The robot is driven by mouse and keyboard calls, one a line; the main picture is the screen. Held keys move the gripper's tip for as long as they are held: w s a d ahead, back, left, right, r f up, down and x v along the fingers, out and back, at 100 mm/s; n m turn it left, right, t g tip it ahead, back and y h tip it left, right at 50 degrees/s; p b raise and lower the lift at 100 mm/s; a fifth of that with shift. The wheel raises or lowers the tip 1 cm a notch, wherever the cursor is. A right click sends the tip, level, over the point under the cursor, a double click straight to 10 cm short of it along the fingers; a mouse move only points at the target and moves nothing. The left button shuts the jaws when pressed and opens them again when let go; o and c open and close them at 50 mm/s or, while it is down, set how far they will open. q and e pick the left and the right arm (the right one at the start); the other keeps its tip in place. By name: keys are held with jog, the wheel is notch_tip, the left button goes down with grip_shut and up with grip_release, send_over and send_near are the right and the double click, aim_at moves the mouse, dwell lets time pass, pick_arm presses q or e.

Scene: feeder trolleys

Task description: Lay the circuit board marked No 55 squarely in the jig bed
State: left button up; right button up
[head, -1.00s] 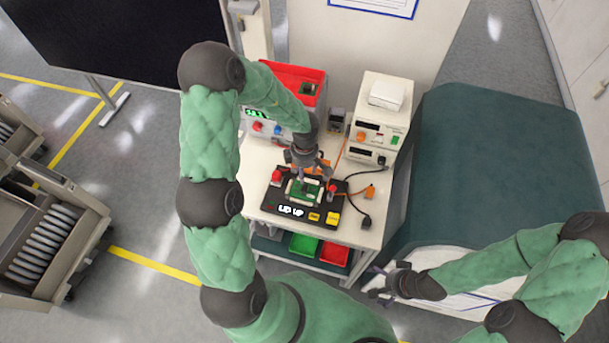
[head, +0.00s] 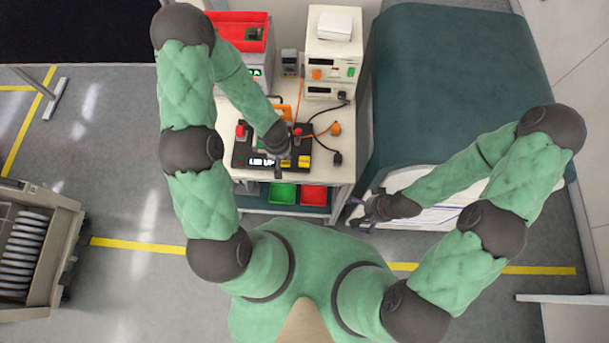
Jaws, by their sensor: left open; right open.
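The black jig (head: 242,158) lies on the white trolley top, with a "LID UP" display, red knobs and yellow buttons. A sliver of a green circuit board (head: 262,144) shows in its bed; my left gripper and wrist hide most of it. I cannot read a number on it or tell whether it lies square. My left gripper (head: 280,168) is open, low over the front of the jig; I cannot tell whether it touches anything. My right gripper (head: 364,210) is open and empty, off the trolley's front right corner.
A red bin (head: 236,18) with a green board in it stands at the back left. White instrument boxes (head: 334,45) stand at the back right, with cables beside the jig. Green (head: 282,193) and red (head: 314,195) bins sit below. A dark green covered block (head: 450,90) is to the right.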

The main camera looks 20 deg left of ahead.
pick_arm(q)
jog(key=s+d+f+m+g+h, duration=0.1)
jog(key=s+d+f+m+h, duration=0.1)
jog(key=s+d+m+h, duration=0.2)
jog(key=s+d+m, duration=0.3)
jog(key=s+d, duration=0.4)
jog(key=d, duration=0.1)
jog(key=shift+g+h, duration=0.3)
